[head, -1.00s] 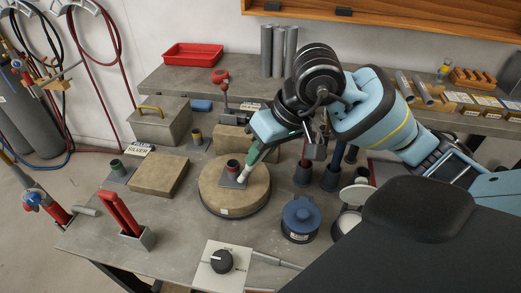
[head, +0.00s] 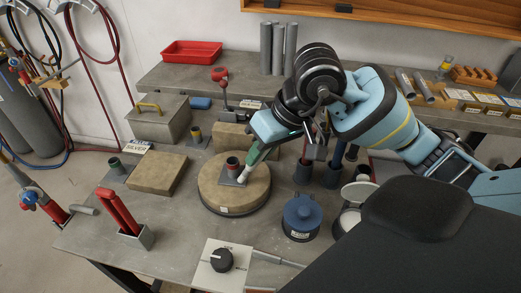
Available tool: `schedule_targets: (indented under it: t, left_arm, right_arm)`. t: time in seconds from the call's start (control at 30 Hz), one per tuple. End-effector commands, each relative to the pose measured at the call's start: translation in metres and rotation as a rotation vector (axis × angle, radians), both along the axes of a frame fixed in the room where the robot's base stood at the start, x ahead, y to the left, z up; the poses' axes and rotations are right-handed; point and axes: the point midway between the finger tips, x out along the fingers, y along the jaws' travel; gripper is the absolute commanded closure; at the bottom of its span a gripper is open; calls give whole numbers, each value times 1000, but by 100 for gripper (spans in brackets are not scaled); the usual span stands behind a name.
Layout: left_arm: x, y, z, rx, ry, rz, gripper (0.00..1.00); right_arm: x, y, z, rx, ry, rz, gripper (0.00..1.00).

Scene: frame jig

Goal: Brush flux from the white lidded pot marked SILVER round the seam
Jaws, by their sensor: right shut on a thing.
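My right gripper (head: 264,143) is shut on a green-handled brush (head: 253,160) with a pale tip. The tip points down at the right side of a small workpiece, a dark tube (head: 232,162) with a reddish rim standing on a grey square plate (head: 227,180). The tip is at or very near the tube's foot; exact contact is too small to tell. The workpiece sits on a round tan turntable (head: 208,194). A white pot (head: 347,222) stands open at the right with its lid (head: 360,190) raised; my arm housing partly hides it, and no marking is readable. My left gripper is out of view.
A blue lidded pot (head: 301,220) stands between turntable and white pot. Dark holders (head: 303,172) stand behind it.

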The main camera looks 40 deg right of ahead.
Motion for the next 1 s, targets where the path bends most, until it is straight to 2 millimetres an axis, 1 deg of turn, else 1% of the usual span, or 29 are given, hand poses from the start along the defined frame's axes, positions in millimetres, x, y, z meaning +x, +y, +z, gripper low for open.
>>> schedule_targets:
  t: [0.47, 0.63, 1.0]
  left_arm:
    - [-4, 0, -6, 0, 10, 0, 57]
    - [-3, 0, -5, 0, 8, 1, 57]
    - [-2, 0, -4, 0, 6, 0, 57]
  right_arm:
    - [0, 0, -6, 0, 0, 0, 100]
    - [1, 1, -5, 1, -1, 0, 100]
    - [12, 13, -3, 1, -1, 0, 100]
